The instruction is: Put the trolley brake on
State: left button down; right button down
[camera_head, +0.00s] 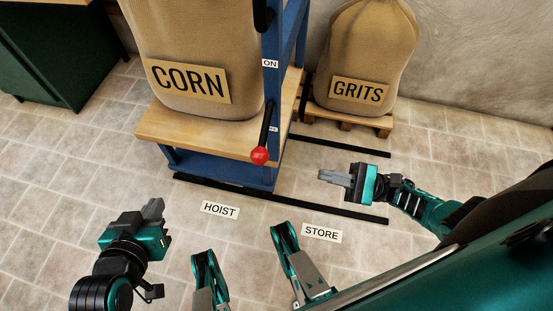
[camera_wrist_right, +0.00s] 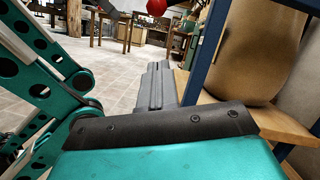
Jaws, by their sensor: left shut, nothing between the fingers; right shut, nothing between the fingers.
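The blue trolley (camera_head: 226,172) with a wooden deck (camera_head: 190,132) carries a big CORN sack (camera_head: 195,55). On its right post hangs a black brake lever (camera_head: 265,128) with a red ball (camera_head: 260,155) at its lower end. An ON label (camera_head: 270,63) is on the post above; a lower label is partly hidden by the lever. My right gripper (camera_head: 323,175) is shut and empty, right of the ball and apart from it. In the right wrist view its fingers (camera_wrist_right: 155,85) point towards the room, with the red ball (camera_wrist_right: 156,6) at the top edge. My left gripper (camera_head: 153,208) is shut and empty, left of the trolley front.
Black floor strips (camera_head: 330,209) run beside and under the trolley. HOIST (camera_head: 220,209) and STORE (camera_head: 321,233) labels lie on the tiles. A GRITS sack (camera_head: 370,55) stands on a pallet (camera_head: 350,118) behind right. A green cabinet (camera_head: 55,60) is at left. Open floor lies between my grippers.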

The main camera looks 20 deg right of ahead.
aim_at(264, 132)
jog(key=s+r+x, duration=0.1)
jog(key=r+x, duration=0.1)
jog(key=x, duration=1)
jog(key=shift+a+r+p, duration=0.3)
jog(key=shift+r, duration=0.05)
jog(key=shift+s+r+m, duration=0.1)
jog(key=shift+m, duration=0.2)
